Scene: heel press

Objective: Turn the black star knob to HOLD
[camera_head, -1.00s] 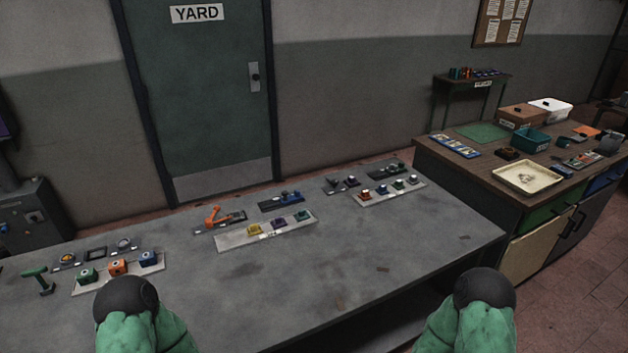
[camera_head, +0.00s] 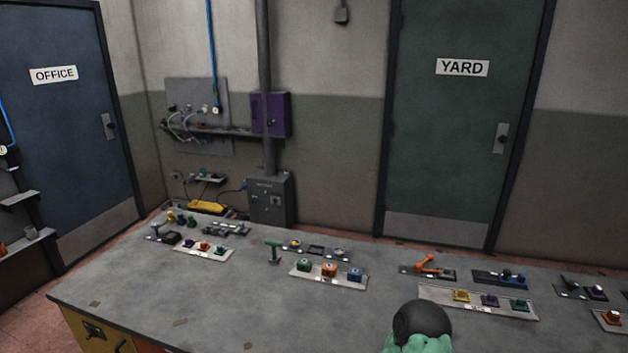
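I cannot make out a black star knob or a HOLD marking for sure; the controls on the grey bench (camera_head: 240,310) are too small to read. At the bench's left end there is a dark control block (camera_head: 170,238) with a lever beside it. An orange lever (camera_head: 428,263) sits further right. Part of my own arm, green with a dark rounded cap, shows at the lower right edge. Neither of my grippers is in view.
Pale plates with several coloured knobs (camera_head: 329,270) line the bench's back half; its front is clear. A grey cabinet (camera_head: 271,200) and a purple box (camera_head: 270,114) stand behind. The OFFICE door (camera_head: 65,130) is left, the YARD door (camera_head: 462,130) right.

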